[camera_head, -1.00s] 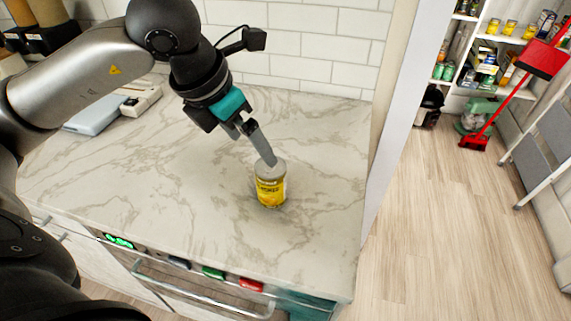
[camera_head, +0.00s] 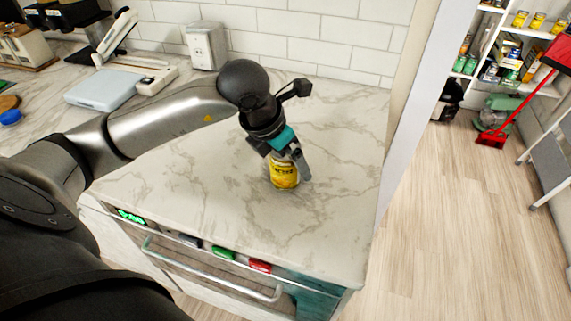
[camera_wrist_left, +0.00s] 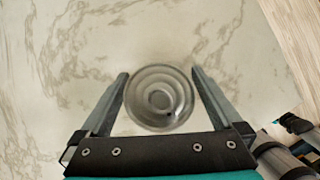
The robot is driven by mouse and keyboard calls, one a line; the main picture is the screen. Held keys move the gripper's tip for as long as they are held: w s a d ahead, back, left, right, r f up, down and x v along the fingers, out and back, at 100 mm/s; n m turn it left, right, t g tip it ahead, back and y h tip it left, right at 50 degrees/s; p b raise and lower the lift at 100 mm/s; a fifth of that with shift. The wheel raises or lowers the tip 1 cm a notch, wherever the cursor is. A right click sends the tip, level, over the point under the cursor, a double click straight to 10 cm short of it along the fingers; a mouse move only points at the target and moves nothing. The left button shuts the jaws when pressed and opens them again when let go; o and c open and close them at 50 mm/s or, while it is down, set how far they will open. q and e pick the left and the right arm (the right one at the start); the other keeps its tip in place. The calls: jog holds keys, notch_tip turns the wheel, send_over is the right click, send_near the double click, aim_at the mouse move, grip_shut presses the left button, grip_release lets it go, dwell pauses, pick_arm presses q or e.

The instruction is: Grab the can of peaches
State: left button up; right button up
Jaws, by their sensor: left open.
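The can of peaches (camera_head: 284,175) is a small yellow-labelled can standing upright on the marble counter. My left gripper (camera_head: 290,162) is above and around it, with a finger visible on the can's right side; the can's top is partly hidden by the gripper. In the left wrist view the can's round grey lid (camera_wrist_left: 160,97) lies between the two spread fingers of the left gripper (camera_wrist_left: 159,80). A small gap shows at the right finger; the left finger is very close to the lid. My right gripper is not seen.
The marble counter (camera_head: 225,185) is clear around the can. A tiled wall (camera_head: 340,45) stands behind. A white scale-like device (camera_head: 105,88) sits at the back left.

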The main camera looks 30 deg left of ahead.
pick_arm(q)
jog(key=shift+w+d+f, duration=0.1)
jog(key=shift+w+f, duration=0.15)
jog(key=shift+f, duration=0.4)
grip_shut()
dwell(0.4)
